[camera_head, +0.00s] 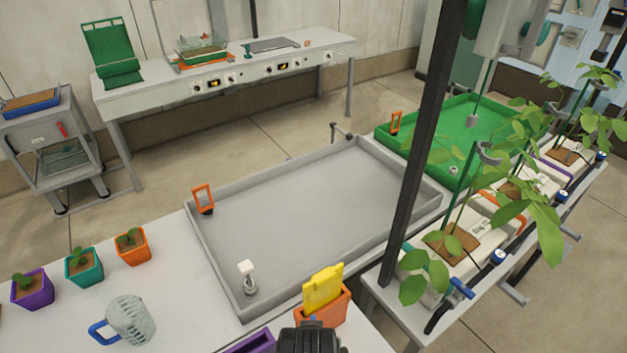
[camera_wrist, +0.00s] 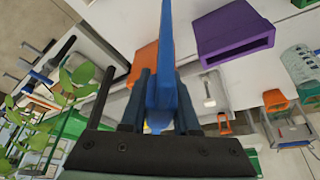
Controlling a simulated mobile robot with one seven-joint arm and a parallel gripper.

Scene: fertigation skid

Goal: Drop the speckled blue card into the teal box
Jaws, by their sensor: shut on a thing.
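My gripper (camera_wrist: 163,88) is shut on a blue card (camera_wrist: 167,45), which stands edge-on between the fingers in the wrist view. Its face is turned away, so speckles cannot be made out. In the head view, the dark end of my arm (camera_head: 308,340) shows at the bottom edge, and the card is mostly hidden there. I cannot pick out a teal box in either view; the teal thing at the left in the head view is a small plant pot (camera_head: 84,267).
An orange box (camera_head: 334,306) with a yellow card (camera_head: 323,289) in it stands beside my arm. A purple box (camera_wrist: 237,38) is close by. A patterned mug (camera_head: 130,321), potted seedlings and a grey tray (camera_head: 215,275) share the bench. A dark post (camera_head: 415,150) rises at right.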

